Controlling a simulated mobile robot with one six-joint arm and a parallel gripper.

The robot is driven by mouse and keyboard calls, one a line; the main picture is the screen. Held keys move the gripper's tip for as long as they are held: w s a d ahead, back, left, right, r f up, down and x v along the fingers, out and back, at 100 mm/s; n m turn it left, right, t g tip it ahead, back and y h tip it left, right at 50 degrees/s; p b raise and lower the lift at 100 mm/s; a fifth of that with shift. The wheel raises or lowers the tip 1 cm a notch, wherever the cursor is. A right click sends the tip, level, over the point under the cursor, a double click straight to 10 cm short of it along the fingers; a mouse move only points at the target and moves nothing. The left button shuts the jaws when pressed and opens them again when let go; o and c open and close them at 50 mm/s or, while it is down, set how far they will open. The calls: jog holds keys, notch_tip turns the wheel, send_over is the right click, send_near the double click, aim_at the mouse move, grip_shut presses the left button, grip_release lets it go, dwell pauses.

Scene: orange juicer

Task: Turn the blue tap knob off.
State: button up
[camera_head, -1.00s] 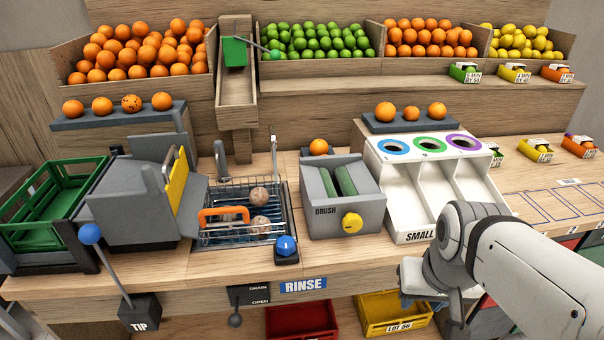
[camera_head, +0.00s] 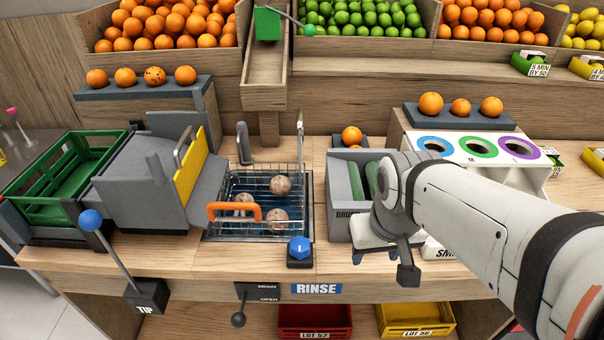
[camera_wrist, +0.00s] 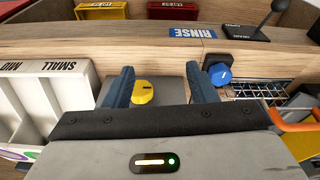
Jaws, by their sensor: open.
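The blue tap knob (camera_head: 299,249) sits on a dark block at the front right corner of the rinse basin, above the RINSE label. It also shows in the wrist view (camera_wrist: 220,75), to the right of my gripper's fingers. My gripper (camera_wrist: 158,88) is open and empty, its two blue fingers apart with the yellow brush knob (camera_wrist: 142,92) visible between them. In the head view my gripper (camera_head: 408,272) is in front of the brush machine, to the right of the blue knob and apart from it.
The wire basket with an orange handle (camera_head: 233,211) and several dirty oranges stands in the basin (camera_head: 207,235) behind the knob. The drain lever (camera_head: 239,318) hangs below the counter edge. The brush machine (camera_head: 339,215) stands to the right; bare counter (camera_head: 330,262) lies in front of it.

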jog(key=shift+o, duration=1.4)
jog(key=w+a+n+g+p, duration=0.1)
jog(key=w+a+n, duration=0.5)
jog(key=n, duration=0.7)
jog(key=shift+w+a+f+n, duration=0.3)
jog(key=shift+w+a+f, duration=0.1)
jog(key=shift+w, duration=0.1)
jog(key=n+g, duration=0.1)
jog(key=n, duration=1.1)
send_over(300, 244)
notch_tip(300, 244, down, 3)
jog(key=shift+r+p, duration=0.1)
jog(key=shift+p, duration=0.2)
jog(key=shift+f, duration=0.35)
notch_tip(300, 244, down, 7)
jog(key=shift+f, duration=0.1)
